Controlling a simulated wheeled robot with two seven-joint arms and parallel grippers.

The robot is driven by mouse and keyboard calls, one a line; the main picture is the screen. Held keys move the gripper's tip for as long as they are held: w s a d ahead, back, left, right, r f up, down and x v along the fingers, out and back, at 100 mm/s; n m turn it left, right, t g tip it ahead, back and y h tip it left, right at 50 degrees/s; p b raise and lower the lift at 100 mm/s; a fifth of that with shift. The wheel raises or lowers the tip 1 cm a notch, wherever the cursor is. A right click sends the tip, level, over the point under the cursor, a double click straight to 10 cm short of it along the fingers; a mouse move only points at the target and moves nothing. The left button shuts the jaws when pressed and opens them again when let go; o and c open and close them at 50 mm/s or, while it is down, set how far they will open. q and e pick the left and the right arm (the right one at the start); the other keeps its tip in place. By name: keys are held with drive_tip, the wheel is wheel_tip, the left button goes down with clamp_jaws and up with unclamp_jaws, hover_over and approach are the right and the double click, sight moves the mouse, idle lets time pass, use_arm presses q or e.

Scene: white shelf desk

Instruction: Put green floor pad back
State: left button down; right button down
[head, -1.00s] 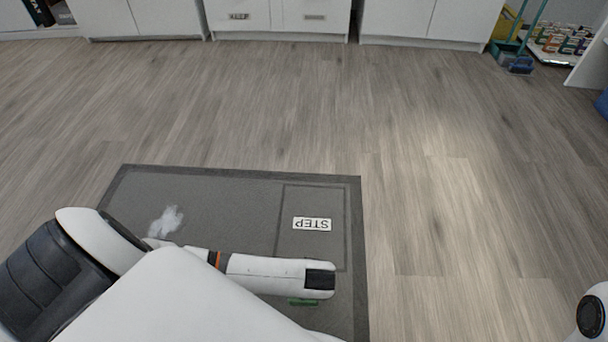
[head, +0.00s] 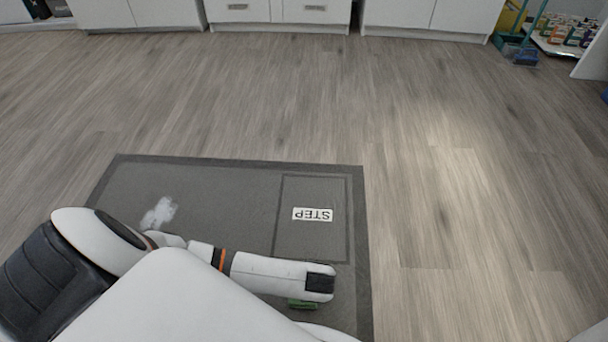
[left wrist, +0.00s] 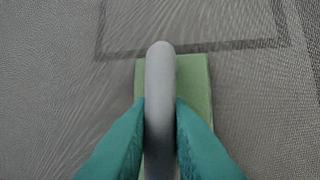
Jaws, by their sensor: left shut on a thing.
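The green floor pad (left wrist: 204,85) shows in the left wrist view as a flat green block with a rounded grey handle (left wrist: 160,75) standing up from it. The teal fingers of my left gripper (left wrist: 160,118) are shut on this handle, one on each side. In the head view only a small green edge of the pad (head: 302,304) shows under the end of my left arm; the fingers are hidden there. The pad is over the grey mat (head: 225,195); I cannot tell whether it touches it. My right gripper is not in view.
The mat has a dark border, a white smudge (head: 158,213) and a framed square with a "STEP" label (head: 312,214). White cabinets (head: 270,12) line the back. A shelf with small items (head: 565,35) is at the far right.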

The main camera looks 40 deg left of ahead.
use_arm(q)
drive_tip(key=c, duration=1.4)
unclamp_jaws()
drive_tip(key=shift+f, duration=0.1)
